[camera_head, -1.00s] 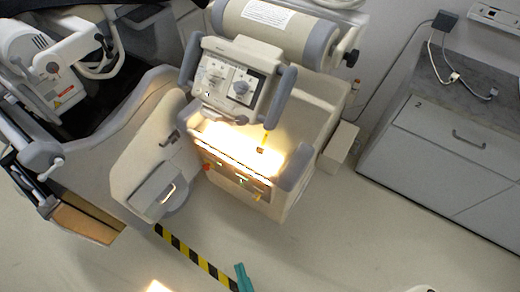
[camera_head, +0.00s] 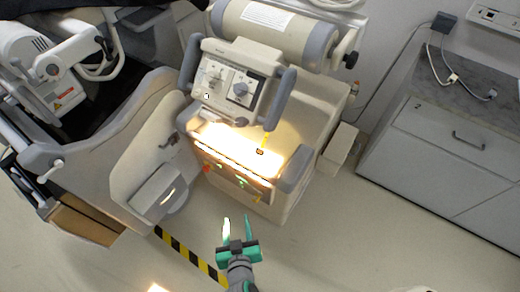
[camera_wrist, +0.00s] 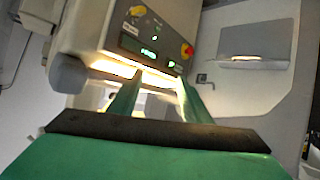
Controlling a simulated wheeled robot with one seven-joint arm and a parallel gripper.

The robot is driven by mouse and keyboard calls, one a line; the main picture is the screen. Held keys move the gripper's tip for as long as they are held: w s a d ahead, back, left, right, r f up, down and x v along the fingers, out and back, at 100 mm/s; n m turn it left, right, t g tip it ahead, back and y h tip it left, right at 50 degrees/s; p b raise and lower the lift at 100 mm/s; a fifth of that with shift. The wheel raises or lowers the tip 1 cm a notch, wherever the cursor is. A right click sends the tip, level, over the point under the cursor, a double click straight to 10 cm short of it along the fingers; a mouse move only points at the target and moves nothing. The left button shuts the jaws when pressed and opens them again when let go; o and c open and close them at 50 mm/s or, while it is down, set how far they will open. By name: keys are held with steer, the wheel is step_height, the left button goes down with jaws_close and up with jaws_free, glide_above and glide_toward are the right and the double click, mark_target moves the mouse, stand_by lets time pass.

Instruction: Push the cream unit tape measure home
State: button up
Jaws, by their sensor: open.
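The cream unit (camera_head: 315,125) stands in the middle of the head view, with a brightly lit top ledge and a front panel. A thin yellow strip with a dark end (camera_head: 261,151), which looks like the tape measure, lies over the lit ledge; I cannot be sure of it. My gripper (camera_head: 237,220) is open and empty, in front of and below the unit's front panel, apart from it. In the wrist view the green fingers (camera_wrist: 155,95) point toward the unit's panel (camera_wrist: 150,45). The tape measure cannot be made out there.
A control box with grey handles (camera_head: 235,85) sits above the ledge. A red knob (camera_wrist: 187,50) shows on the panel. A curved cream housing (camera_head: 150,135) stands at the left, and a grey-topped cabinet (camera_head: 450,130) at the right. Open floor (camera_head: 350,235) lies in front, with yellow-black tape (camera_head: 190,255).

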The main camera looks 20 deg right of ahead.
steer(key=w+d+r+m+g+h, duration=0.1)
steer(key=w+d+m+h, duration=0.1)
steer(key=w, duration=0.3)
steer(key=w+d+r+m+h, duration=0.2)
steer(key=w+d, duration=0.1)
steer(key=w, duration=0.2)
steer(key=m+g+h, duration=0.3)
steer(key=m+h, duration=0.1)
steer(key=m, duration=0.1)
glide_toward(260, 150)
steer(key=x, duration=1)
steer(key=shift+f, duration=0.1)
